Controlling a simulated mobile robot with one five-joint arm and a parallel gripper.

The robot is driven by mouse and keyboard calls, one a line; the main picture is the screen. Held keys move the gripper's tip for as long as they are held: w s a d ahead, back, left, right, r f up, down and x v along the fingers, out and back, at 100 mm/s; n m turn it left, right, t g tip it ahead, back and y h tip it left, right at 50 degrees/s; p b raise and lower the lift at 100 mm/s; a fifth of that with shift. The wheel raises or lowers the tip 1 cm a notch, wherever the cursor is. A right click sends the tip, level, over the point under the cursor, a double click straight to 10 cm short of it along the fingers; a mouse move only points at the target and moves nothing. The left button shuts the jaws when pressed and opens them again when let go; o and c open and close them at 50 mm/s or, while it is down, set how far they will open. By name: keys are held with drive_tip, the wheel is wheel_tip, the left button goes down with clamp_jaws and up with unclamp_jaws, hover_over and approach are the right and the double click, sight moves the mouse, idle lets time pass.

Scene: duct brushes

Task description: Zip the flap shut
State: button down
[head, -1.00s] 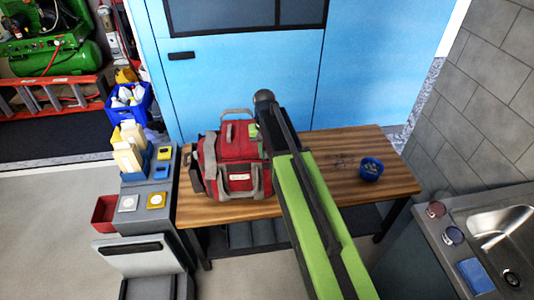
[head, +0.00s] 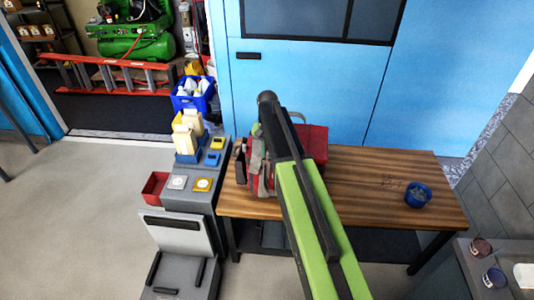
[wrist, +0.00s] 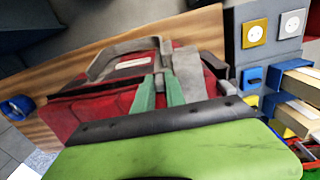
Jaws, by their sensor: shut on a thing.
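The red bag (head: 316,142) with grey trim sits on the wooden bench. My arm crosses in front of it in the head view and hides its middle and much of its front. In the wrist view the red bag (wrist: 100,108) shows its grey straps and a pale label. My gripper (wrist: 160,74) is at the bag, its two green fingers close together beside a grey strap. It is shut on a small piece there, which looks like the zip pull, mostly hidden between the fingertips. How far the flap is closed cannot be told.
The wooden bench (head: 365,200) has free room right of the bag, up to a blue bowl (head: 417,195). A grey cart (head: 178,240) with boxes and sockets stands close on the left. Blue doors rise behind, and a sink counter is at the lower right.

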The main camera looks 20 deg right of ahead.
drive_tip(key=shift+d, duration=0.2)
drive_tip(key=c, duration=1.4)
unclamp_jaws()
drive_tip(key=shift+d, duration=0.25)
drive_tip(key=shift+r, duration=0.1)
wheel_tip(320, 180, up, 17)
drive_tip(key=p, duration=1.7)
drive_tip(key=shift+r, duration=0.1)
